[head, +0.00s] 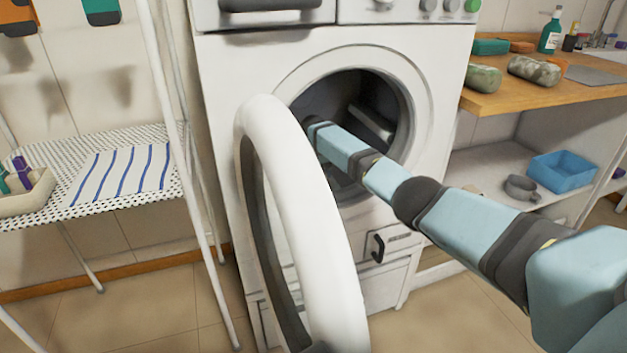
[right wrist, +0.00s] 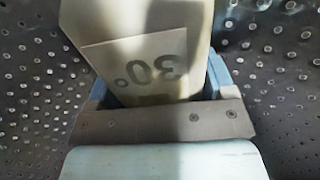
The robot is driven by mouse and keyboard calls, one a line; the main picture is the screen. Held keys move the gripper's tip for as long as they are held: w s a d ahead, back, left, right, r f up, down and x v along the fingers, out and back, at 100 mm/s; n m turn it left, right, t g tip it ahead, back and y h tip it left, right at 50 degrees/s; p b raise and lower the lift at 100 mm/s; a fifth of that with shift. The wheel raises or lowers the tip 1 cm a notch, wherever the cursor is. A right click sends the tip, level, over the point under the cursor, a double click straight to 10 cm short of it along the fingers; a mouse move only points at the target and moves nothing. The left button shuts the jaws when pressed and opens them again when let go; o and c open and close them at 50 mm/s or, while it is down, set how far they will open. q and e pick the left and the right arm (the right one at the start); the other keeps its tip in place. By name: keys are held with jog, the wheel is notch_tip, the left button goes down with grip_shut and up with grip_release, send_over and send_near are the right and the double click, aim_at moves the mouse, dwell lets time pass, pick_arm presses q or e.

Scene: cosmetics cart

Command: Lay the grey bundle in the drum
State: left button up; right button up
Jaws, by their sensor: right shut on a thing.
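The washing machine drum (head: 338,92) is open at the front, and its dark inside shows in the head view. My right arm reaches through the opening, its far end beside the raised door ring. My right gripper (right wrist: 158,84) is inside the drum in the right wrist view, its blue fingers shut on the pale grey bundle (right wrist: 140,28). The bundle carries a label reading 30°, seen upside down. Perforated drum metal (right wrist: 285,70) shows on both sides of it. Whether the bundle touches the drum is unclear.
The white round door (head: 300,215) stands open at the left of the opening, close to my right arm. Two greenish rolled bundles (head: 482,78) (head: 535,70) lie on the wooden counter (head: 500,97) at right. A rack with a striped cloth (head: 125,172) stands at left.

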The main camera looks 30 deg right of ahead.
jog(key=shift+f, duration=0.1)
jog(key=o, duration=0.7)
jog(key=shift+o, duration=0.2)
pick_arm(q)
notch_tip(320, 180, up, 6)
jog(key=n+t+p, duration=0.1)
jog(key=t+p, duration=0.1)
jog(key=p, duration=0.3)
jog(key=shift+s+a+r+t, duration=0.15)
jog(key=shift+r+t, duration=0.1)
jog(key=shift+t, duration=0.05)
pick_arm(e)
notch_tip(320, 180, up, 12)
jog(key=shift+r, duration=0.15)
